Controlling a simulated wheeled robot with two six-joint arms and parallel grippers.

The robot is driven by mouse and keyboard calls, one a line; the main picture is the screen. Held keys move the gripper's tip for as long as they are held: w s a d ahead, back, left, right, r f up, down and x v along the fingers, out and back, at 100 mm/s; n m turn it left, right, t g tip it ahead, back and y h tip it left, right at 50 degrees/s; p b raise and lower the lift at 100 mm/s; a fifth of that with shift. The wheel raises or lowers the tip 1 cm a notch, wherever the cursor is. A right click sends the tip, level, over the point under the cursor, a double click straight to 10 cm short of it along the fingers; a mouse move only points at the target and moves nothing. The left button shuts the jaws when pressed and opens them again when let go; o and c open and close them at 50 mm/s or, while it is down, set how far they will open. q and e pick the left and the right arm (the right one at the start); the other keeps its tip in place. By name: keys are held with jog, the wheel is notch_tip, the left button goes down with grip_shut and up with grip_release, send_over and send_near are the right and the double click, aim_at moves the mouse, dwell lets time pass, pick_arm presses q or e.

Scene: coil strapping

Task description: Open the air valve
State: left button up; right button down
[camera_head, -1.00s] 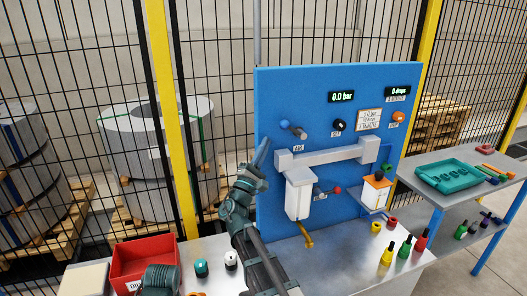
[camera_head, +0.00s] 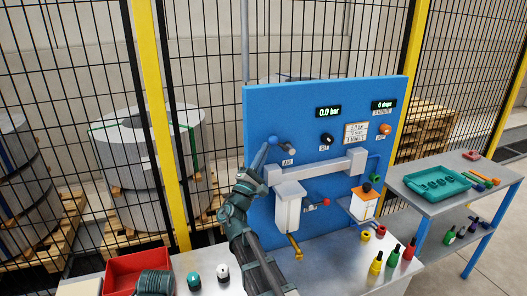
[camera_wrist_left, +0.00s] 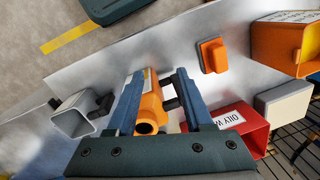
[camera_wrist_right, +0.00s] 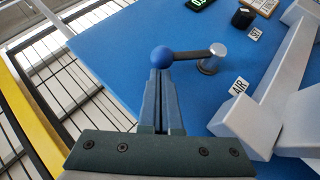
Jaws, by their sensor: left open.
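The air valve is a grey lever (camera_head: 282,145) with a blue ball knob (camera_head: 272,140) on the blue panel (camera_head: 262,105), above the AIR label (camera_wrist_right: 239,87). The lever points left and slightly up from its hub in the head view. My right gripper (camera_head: 267,147) has its fingers together, with the tips right at the blue ball. In the right wrist view (camera_wrist_right: 161,73) the ball sits at the tips, not between the fingers; I cannot tell whether they touch.
The pressure display (camera_head: 328,112) reads 0.0 bar. A grey manifold bar (camera_head: 320,168) with a hanging bowl (camera_head: 288,207) lies below the valve. A red bin (camera_head: 135,267) and capped bottles stand on the metal bench. A side table (camera_head: 455,190) holds a teal tray (camera_head: 437,184).

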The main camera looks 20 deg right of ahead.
aim_at(274, 139)
jog(key=d+r+m+g+y+p, duration=0.1)
jog(key=r+p, duration=0.1)
jog(key=p, duration=0.3)
jog(key=r+m+g+p, duration=0.2)
jog(key=p, duration=0.3)
jog(key=d+r+m+g+y+p, duration=0.1)
jog(key=r+m+g+p, duration=0.1)
jog(key=p, duration=0.2)
jog(key=shift+s+d+y+p, duration=0.1)
jog(key=shift+d+y+p, duration=0.2)
jog(key=shift+d+p, duration=0.1)
jog(key=shift+d+m, duration=0.2)
jog(key=shift+m, duration=0.1)
jog(key=shift+d+r+p, duration=0.3)
jog(key=shift+d, duration=0.25)
jog(key=shift+d+r+p, duration=0.25)
jog(key=shift+d+p, duration=0.05)
jog(key=shift+d, duration=0.25)
